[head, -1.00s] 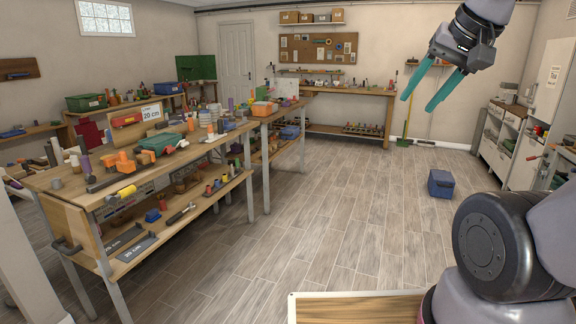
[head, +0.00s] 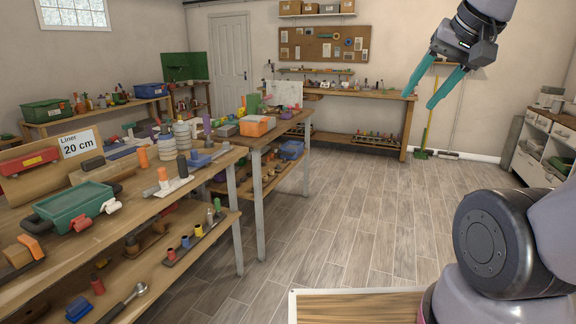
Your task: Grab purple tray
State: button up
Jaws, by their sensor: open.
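No purple tray can be made out clearly in the head view. Small purple items show among the clutter on the workbenches, such as a purple upright piece (head: 206,125), but I cannot tell any of them as a tray. My gripper (head: 418,101) is raised at the upper right, over the open floor. Its two teal fingers are apart with nothing between them. It is well away from the benches and touches nothing.
A cluttered two-level workbench (head: 185,200) runs along the left, holding a green case (head: 78,208) and a "Liner 20 cm" sign (head: 77,145). A back bench (head: 350,92) and a right-hand cabinet (head: 535,160) stand farther off. The floor between (head: 370,210) is clear.

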aim_at(286, 116)
jog(key=i, duration=2.1)
jog(key=i+j+z, duration=0.1)
jog(key=i, duration=2)
